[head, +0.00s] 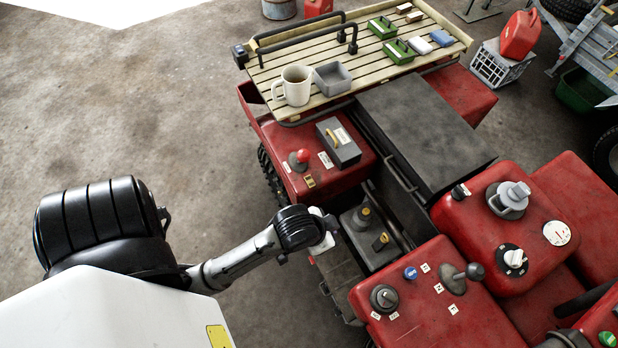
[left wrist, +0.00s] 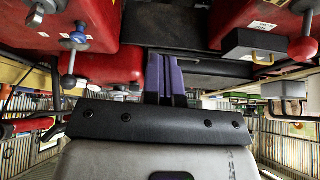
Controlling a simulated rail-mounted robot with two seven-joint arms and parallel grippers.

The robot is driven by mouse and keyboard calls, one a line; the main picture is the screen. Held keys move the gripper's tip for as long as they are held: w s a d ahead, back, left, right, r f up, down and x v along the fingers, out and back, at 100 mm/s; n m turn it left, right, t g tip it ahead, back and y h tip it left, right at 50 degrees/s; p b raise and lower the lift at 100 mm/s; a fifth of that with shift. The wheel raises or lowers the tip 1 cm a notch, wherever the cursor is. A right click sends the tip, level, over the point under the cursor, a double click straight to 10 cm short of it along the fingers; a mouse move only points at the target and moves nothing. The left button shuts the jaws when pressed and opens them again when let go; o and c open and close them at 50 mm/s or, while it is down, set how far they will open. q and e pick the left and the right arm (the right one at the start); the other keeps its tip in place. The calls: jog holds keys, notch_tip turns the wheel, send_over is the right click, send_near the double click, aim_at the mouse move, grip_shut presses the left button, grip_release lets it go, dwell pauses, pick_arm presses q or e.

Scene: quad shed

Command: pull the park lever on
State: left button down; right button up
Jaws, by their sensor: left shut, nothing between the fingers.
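No lever carries a readable park label, so I cannot tell which one is the park lever. A short lever with a dark ball knob (head: 475,271) stands on the red front panel among small white labels. A ball-ended lever (left wrist: 68,82) hangs at the left in the left wrist view. My right gripper is out of view.
A red knob (head: 303,156) and a grey case (head: 338,142) sit on the red rear body. A slatted rack (head: 330,60) holds a mug (head: 293,85). Floor at left is free.

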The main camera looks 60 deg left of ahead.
pick_arm(q)
jog(key=w+a+f+n+g+y+b, duration=0.1)
jog(key=w+a+f+y+b, duration=0.15)
jog(key=f+b, duration=0.35)
jog(key=w+a+f+y+b, duration=0.2)
jog(key=f+y+b, duration=0.1)
jog(key=f, duration=0.4)
jog(key=w+a+f+n+g+y+b, duration=0.1)
jog(key=w+a+f+y+b, duration=0.15)
jog(key=f+b, duration=0.35)
jog(key=a+r+m+y, duration=0.1)
jog(key=y, duration=0.3)
jog(key=s+a+r+m+y, duration=0.1)
jog(key=r+y, duration=0.1)
jog(key=y, duration=0.2)
jog(key=a+r+m+y+p, duration=0.1)
jog(key=r+y, duration=0.1)
jog(key=y, duration=0.2)
jog(key=shift+s, duration=0.3)
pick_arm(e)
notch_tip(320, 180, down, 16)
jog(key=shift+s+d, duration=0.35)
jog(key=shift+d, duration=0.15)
